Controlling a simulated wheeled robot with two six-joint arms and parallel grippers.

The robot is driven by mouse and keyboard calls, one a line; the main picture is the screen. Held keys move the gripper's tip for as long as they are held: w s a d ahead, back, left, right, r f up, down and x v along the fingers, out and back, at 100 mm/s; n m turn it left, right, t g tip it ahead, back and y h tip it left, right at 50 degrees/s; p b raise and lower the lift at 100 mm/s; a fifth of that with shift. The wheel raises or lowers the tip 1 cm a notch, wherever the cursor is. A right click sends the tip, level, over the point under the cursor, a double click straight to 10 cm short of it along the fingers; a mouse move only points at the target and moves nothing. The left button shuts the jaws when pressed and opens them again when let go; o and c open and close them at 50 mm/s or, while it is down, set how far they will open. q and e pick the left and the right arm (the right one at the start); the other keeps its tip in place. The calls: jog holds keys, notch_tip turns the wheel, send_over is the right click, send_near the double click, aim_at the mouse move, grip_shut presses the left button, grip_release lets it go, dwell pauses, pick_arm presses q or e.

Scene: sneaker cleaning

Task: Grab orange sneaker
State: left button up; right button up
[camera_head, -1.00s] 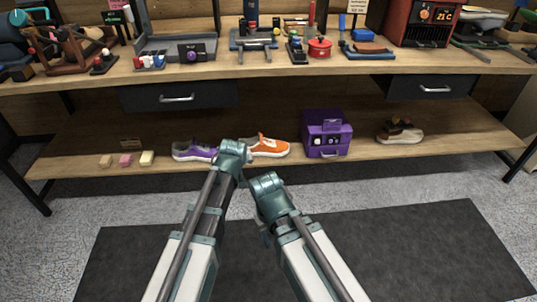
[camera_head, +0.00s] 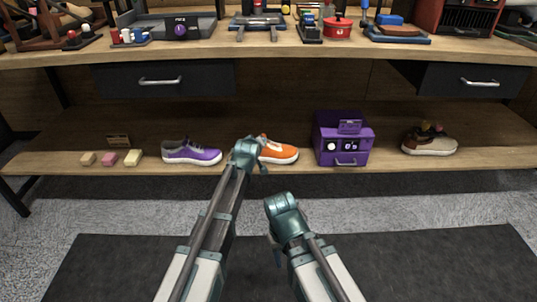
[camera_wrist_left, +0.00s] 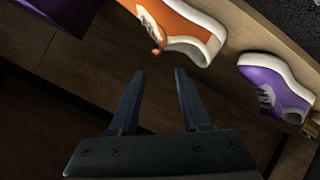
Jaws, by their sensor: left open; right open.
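The orange sneaker (camera_head: 279,150) with a white sole stands on the lower wooden shelf. My left arm's wrist partly covers its left end in the head view. In the left wrist view the orange sneaker (camera_wrist_left: 190,22) lies just beyond the fingertips, cut by the top edge. My left gripper (camera_wrist_left: 159,74) is open and empty, its fingers apart from the sneaker.
A purple sneaker (camera_head: 191,152) stands left of the orange one, and a purple box (camera_head: 343,140) stands to its right. A beige-brown shoe (camera_head: 430,142) is farther right. Small blocks (camera_head: 109,159) lie at the left. The workbench top (camera_head: 215,48) with drawers overhangs the shelf.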

pick_arm(q)
jog(key=b, duration=0.4)
send_over(267, 147)
jog(key=s+a, duration=0.3)
jog(key=s, duration=0.1)
notch_tip(267, 147, down, 4)
jog(key=shift+d+b+x, duration=0.2)
jog(key=shift+b+x, duration=0.45)
jog(key=shift+x, duration=0.75)
jog(key=shift+d+b+x, duration=0.2)
jog(key=shift+b+x, duration=0.4)
jog(key=shift+x, duration=0.85)
jog(key=shift+s+r, duration=0.1)
jog(key=shift+s, duration=0.05)
grip_shut()
